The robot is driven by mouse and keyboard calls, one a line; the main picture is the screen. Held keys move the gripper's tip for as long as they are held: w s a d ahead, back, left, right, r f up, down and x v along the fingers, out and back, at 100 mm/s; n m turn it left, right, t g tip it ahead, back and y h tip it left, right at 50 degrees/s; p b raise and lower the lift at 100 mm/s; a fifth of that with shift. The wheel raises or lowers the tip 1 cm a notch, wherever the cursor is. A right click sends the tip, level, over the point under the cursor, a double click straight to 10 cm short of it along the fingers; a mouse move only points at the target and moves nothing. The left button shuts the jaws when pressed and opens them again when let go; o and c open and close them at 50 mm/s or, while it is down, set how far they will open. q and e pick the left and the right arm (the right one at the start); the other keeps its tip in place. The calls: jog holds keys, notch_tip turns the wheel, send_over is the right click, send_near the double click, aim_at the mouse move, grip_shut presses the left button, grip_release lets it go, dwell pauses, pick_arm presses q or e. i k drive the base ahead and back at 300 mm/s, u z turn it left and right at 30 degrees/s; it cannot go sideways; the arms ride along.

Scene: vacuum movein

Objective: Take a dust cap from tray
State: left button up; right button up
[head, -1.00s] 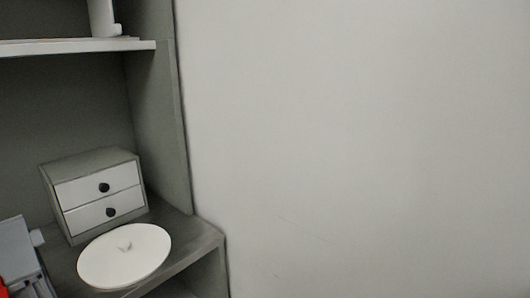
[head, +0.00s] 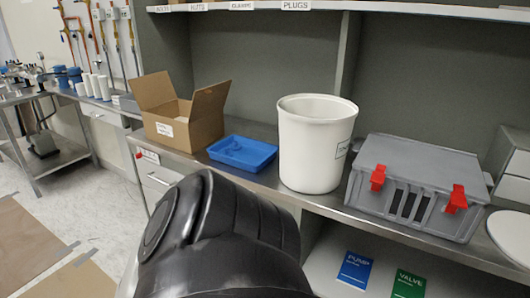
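A shallow blue tray (head: 243,152) lies on the grey counter, between an open cardboard box and a white bin. Something pale or clear seems to lie in it, but it is too small to tell whether it is a dust cap. A large black part of my own arm fills the lower middle of the head view, in front of the counter. Neither gripper's fingers show.
The open cardboard box (head: 184,116) stands left of the tray, the tall white bin (head: 315,145) right of it. A grey case (head: 415,180) with red latches stands further right. A labelled shelf (head: 390,8) runs above. Blue (head: 355,270) and green (head: 408,284) booklets lie below.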

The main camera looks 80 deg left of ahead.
aim_at(226, 151)
jog(key=u, duration=1.35)
jog(key=i, duration=0.55)
jog(key=u, duration=3.45)
jog(key=i, duration=2.3)
jog(key=z, duration=2.35)
